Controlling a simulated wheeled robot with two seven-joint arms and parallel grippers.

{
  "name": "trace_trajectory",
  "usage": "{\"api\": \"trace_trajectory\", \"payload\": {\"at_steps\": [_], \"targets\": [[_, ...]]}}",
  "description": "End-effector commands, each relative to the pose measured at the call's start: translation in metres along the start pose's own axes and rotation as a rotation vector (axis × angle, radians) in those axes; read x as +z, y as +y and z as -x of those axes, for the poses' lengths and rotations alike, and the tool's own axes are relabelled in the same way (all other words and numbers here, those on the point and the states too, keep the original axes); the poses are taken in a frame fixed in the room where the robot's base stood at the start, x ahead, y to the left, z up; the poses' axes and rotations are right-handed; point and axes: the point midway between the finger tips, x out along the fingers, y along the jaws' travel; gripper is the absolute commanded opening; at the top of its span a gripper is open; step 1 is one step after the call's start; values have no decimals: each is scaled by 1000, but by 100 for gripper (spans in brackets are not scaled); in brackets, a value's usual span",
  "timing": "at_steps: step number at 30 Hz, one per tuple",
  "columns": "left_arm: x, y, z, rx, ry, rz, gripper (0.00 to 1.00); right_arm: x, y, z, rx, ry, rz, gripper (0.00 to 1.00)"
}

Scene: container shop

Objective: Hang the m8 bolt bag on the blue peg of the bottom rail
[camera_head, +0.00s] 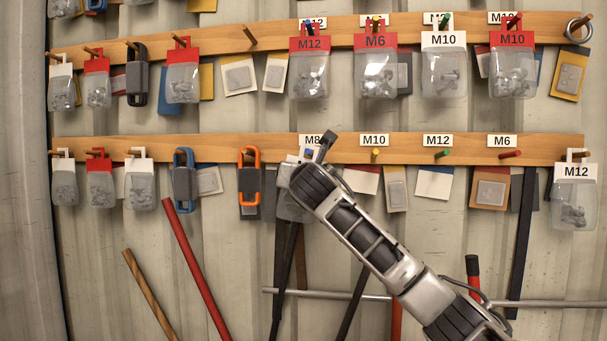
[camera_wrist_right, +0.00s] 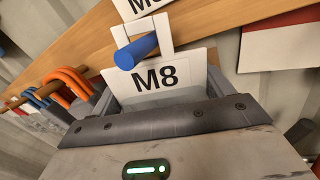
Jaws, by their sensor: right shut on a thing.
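The M8 bolt bag has a white header card with a square hanger loop and shows in the right wrist view (camera_wrist_right: 160,78). The blue peg (camera_wrist_right: 137,53) of the bottom rail (camera_head: 215,149) pokes out through the hanger loop, which frames it. My right gripper (camera_head: 303,180) is shut on the bag just below the card and hides much of it in the head view. Part of the clear pouch (camera_head: 288,208) shows beside the gripper. My left gripper is not in view.
An orange carabiner (camera_head: 249,158) hangs left of the gripper. Yellow (camera_head: 375,152), green (camera_head: 442,154) and red (camera_head: 510,154) pegs stick out to the right on the same rail. Several bags hang on the upper rail (camera_head: 225,40). An M12 bag (camera_head: 575,205) hangs at the far right.

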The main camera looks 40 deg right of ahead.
Motion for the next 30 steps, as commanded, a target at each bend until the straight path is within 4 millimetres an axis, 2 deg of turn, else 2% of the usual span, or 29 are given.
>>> {"api": "trace_trajectory", "payload": {"at_steps": [8,9,11,18,22,26,30], "targets": [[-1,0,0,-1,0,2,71,1,0,0,0,-1,-1,55],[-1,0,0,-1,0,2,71,1,0,0,0,-1,-1,85],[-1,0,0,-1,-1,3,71,1,0,0,0,-1,0,100],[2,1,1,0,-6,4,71,0,0,1,0,0,0,100],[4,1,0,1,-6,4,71,0,0,10,1,-2,0,100],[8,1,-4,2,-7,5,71,-2,0,32,3,-4,2,100],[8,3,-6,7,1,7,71,-1,0,67,4,-6,1,100]]}}
